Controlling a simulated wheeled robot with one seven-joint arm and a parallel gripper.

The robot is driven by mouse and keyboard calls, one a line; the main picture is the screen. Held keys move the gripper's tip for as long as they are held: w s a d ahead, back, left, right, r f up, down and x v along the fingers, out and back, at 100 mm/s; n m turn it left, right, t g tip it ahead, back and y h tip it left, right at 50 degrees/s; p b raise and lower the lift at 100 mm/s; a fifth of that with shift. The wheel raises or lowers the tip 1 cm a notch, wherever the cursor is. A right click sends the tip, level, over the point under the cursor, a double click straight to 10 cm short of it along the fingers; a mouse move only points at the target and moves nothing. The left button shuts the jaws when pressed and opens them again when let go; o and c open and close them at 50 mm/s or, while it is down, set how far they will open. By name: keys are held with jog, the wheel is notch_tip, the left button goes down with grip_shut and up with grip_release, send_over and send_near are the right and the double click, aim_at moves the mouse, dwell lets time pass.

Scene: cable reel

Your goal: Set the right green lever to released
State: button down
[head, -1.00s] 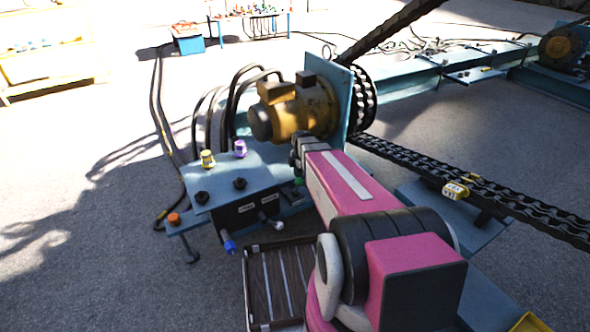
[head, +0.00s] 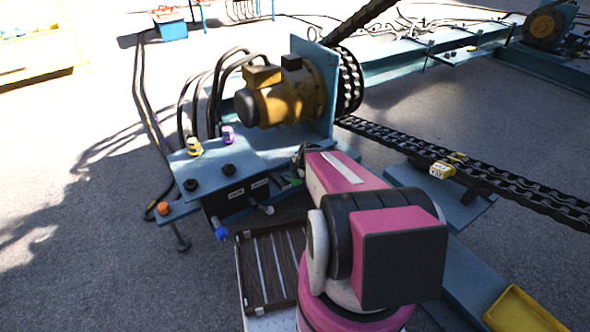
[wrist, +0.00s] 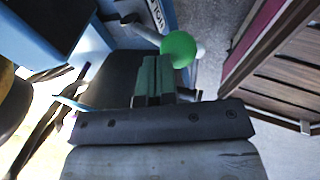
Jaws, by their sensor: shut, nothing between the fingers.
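The green lever's round knob (wrist: 178,50) shows large in the wrist view, just right of my fingertips, with a pale stem running up-left. A sliver of green (head: 296,181) shows in the head view at the right end of the dark valve block, beside my arm. My gripper (wrist: 156,62) is shut and empty, its two dark green fingers together. The knob looks very close to the fingertips; I cannot tell whether they touch. In the head view my gripper is mostly hidden by my pink arm. The lever's exact position is unclear.
A blue-knobbed lever (head: 221,233) and a pale-knobbed lever (head: 268,210) stick out of the labelled block (head: 237,200). The yellow motor (head: 285,97) stands behind. A slatted brown crate (head: 268,268) stands below, in front. A heavy chain (head: 400,145) runs to the right.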

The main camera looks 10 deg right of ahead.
jog(key=shift+s+d+f, duration=0.15)
jog(key=shift+s+f, duration=0.3)
jog(key=shift+s+f, duration=0.1)
jog(key=shift+f, duration=0.05)
dwell(0.3)
